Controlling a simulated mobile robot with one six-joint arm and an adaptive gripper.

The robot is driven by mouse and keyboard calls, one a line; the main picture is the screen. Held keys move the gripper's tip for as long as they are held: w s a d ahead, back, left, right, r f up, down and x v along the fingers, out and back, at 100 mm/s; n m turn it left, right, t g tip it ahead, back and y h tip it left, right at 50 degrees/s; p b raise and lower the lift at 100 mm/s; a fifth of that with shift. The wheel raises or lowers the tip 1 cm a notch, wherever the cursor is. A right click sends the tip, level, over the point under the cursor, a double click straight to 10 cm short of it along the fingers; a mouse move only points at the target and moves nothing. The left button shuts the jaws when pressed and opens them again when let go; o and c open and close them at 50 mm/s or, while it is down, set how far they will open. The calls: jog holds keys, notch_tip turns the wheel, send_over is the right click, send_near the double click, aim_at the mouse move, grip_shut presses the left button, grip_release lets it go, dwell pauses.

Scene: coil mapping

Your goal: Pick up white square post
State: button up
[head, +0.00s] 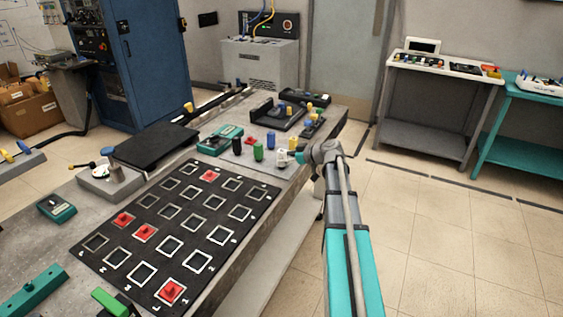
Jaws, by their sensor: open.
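A small white post (282,157) stands on the grey bench, at the right end of a group of small coloured posts near the bench's right edge. It looks upright; its square shape is too small to make out. My gripper (299,158) is just to the right of the white post, at the end of my arm that reaches in from the lower right. The gripper is open, small in view and partly hidden by my wrist. I cannot tell whether it touches the post.
Close by stand a green post (258,152), a blue post (270,140), a yellow post (293,143) and a black post (237,146). A black grid board (205,206) with several red pieces lies in front. A teal device (220,139) sits behind left. Open floor lies right.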

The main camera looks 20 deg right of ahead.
jog(key=shift+x, duration=0.95)
grip_shut()
